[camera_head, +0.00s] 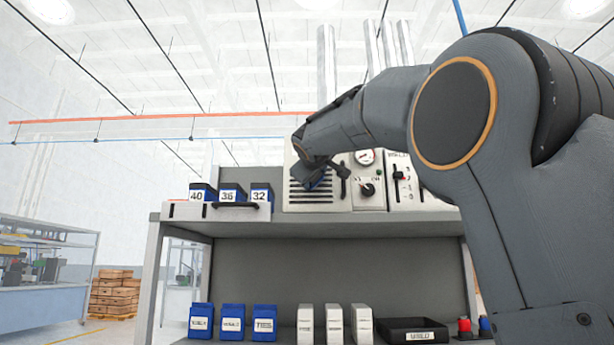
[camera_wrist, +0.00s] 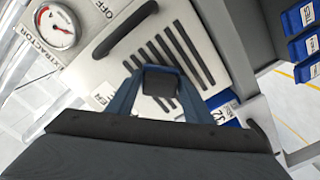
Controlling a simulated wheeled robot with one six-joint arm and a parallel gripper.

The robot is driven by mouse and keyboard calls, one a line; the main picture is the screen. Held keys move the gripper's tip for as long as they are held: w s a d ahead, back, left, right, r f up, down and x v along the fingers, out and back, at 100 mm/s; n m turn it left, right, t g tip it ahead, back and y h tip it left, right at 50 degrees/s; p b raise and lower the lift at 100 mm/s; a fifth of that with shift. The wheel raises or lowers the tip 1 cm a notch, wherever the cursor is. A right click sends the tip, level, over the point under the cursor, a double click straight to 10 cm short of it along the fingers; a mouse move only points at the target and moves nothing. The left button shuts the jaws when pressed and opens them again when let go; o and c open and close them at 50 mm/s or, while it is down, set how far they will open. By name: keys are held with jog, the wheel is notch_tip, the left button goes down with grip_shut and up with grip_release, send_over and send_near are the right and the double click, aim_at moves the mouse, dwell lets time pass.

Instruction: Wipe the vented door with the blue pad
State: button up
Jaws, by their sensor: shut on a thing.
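The vented door (camera_head: 322,204) is a pale panel with dark horizontal slots on the cabinet above the bench shelf. In the wrist view the vented door (camera_wrist: 205,48) shows its slanted slots and a dark bar handle (camera_wrist: 124,34). My gripper (camera_head: 318,176) is in front of the door, over its slots. It is shut on the blue pad (camera_head: 315,182), which is mostly hidden in the head view. In the wrist view the pad (camera_wrist: 160,84) is a dark block with a blue edge between the fingers, over the slots. I cannot tell whether it touches the door.
A gauge (camera_head: 365,157), a knob (camera_head: 367,189) and a slider panel (camera_head: 400,178) are right of the door. Blue numbered bins (camera_head: 230,193) stand left of it on the shelf (camera_head: 250,217). Blue and white boxes and a black tray (camera_head: 412,330) stand below.

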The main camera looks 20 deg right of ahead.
jog(key=shift+s+d, duration=0.1)
jog(key=shift+d, duration=0.05)
jog(key=shift+b+v, duration=1.7)
jog(key=shift+v, duration=1.25)
jog(key=shift+s, duration=0.1)
jog(key=b+v, duration=0.1)
jog(key=v, duration=0.2)
jog(key=shift+b, duration=0.35)
jog(key=p+x, duration=0.4)
jog(key=x, duration=0.4)
jog(key=shift+p, duration=0.3)
